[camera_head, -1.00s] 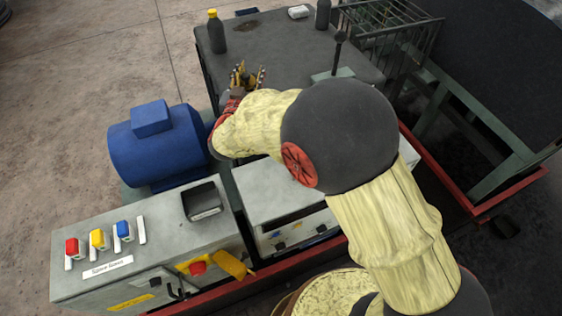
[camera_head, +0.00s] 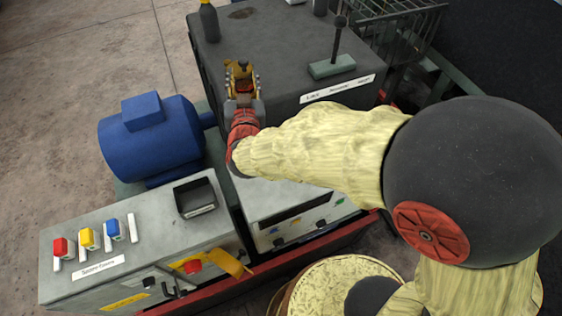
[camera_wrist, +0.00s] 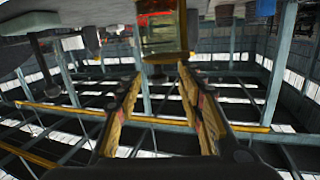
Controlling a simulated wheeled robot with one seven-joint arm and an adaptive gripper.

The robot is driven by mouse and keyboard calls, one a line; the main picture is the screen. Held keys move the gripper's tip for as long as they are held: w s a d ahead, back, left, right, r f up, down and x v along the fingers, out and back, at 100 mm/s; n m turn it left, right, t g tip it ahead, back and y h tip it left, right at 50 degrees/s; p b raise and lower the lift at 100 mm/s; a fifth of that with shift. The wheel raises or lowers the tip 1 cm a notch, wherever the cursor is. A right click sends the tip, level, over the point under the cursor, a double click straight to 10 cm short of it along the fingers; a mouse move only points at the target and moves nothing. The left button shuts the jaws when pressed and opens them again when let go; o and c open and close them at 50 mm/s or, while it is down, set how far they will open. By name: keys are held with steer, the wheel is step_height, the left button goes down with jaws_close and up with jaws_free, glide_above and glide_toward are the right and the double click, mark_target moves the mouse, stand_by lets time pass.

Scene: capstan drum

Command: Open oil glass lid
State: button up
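The oil glass (camera_wrist: 162,30) shows at the top of the wrist view, a brass frame around a window with reddish and yellowish colour. In the head view its brass-coloured body (camera_head: 240,68) is at the near left part of the dark machine top. My gripper (camera_wrist: 157,80) is open, its two fingers apart with a gap between them. The oil glass is just beyond the fingertips, roughly in line with the gap; I cannot tell whether they touch. In the head view my gripper (camera_head: 243,84) is right at the oil glass and partly hides it. The lid is not clearly distinguishable.
A dark bottle (camera_head: 209,22) stands behind on the machine top (camera_head: 290,60). A lever on a green base (camera_head: 332,65) is to the right. The blue motor (camera_head: 150,140) is left, and the control box (camera_head: 120,245) with coloured switches is in front.

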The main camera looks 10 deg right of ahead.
steer(key=shift+s+a+f+n+g+y+b, duration=0.1)
steer(key=shift+f+n+g+y+b, duration=0.25)
steer(key=shift+f+y+b, duration=0.35)
steer(key=s+d+f+n+g+y+b, duration=0.1)
steer(key=s+d+f+g+b, duration=0.3)
steer(key=s, duration=0.4)
steer(key=s+d+f+n+g+b, duration=0.1)
steer(key=s+d+f+g+b, duration=0.3)
steer(key=s+f+b, duration=0.3)
steer(key=shift+s+f+y, duration=0.4)
steer(key=shift+s+f, duration=0.2)
steer(key=shift+s, duration=0.6)
steer(key=shift+g, duration=0.25)
